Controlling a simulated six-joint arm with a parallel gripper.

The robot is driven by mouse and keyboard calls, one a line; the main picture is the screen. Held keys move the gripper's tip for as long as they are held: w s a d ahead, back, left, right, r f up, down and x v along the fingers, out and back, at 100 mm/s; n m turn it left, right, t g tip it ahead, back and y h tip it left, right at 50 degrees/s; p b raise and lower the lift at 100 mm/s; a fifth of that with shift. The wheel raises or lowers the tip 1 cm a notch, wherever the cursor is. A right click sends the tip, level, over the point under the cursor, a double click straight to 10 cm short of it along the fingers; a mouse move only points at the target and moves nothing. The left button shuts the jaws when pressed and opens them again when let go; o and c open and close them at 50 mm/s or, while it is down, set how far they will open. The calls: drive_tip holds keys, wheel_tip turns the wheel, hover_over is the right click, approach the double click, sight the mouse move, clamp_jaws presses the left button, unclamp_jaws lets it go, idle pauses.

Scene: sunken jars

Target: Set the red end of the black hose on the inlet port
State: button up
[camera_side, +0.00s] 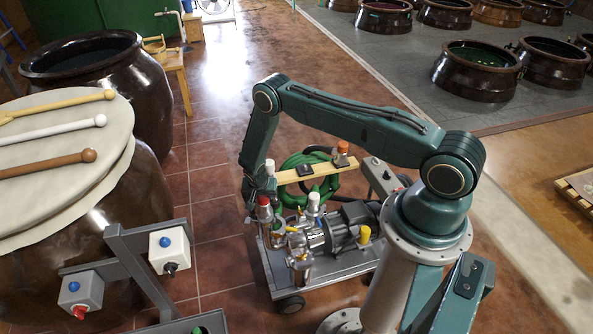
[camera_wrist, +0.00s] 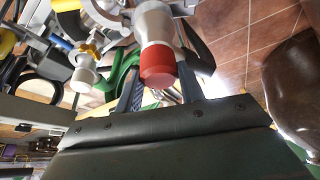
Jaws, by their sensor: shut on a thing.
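My gripper (camera_side: 262,194) is low at the left edge of the pump cart, shut on the hose end with the red collar (camera_side: 264,201). In the wrist view the red collar (camera_wrist: 157,67) sits between my two fingers, with a silver fitting (camera_wrist: 155,25) beyond it. The black hose's run from this end is not clear. The pump (camera_side: 302,262) stands on the cart to the right of and below my gripper, with silver fittings and yellow parts. A white-topped silver fitting (camera_side: 313,200) stands upright on it. I cannot tell which opening is the inlet port.
A wooden rail (camera_side: 318,171) with white, black and orange-topped pieces lies just behind my gripper. A green coiled hose (camera_side: 297,182) hangs behind it. The motor (camera_side: 349,226) is at right on the cart (camera_side: 330,276).

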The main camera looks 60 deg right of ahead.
drive_tip(key=shift+f, duration=0.1)
idle(0.3)
drive_tip(key=shift+f, duration=0.7)
drive_tip(key=shift+f, duration=0.25)
idle(0.3)
drive_tip(key=o, duration=1.7)
drive_tip(key=shift+r, duration=5.7)
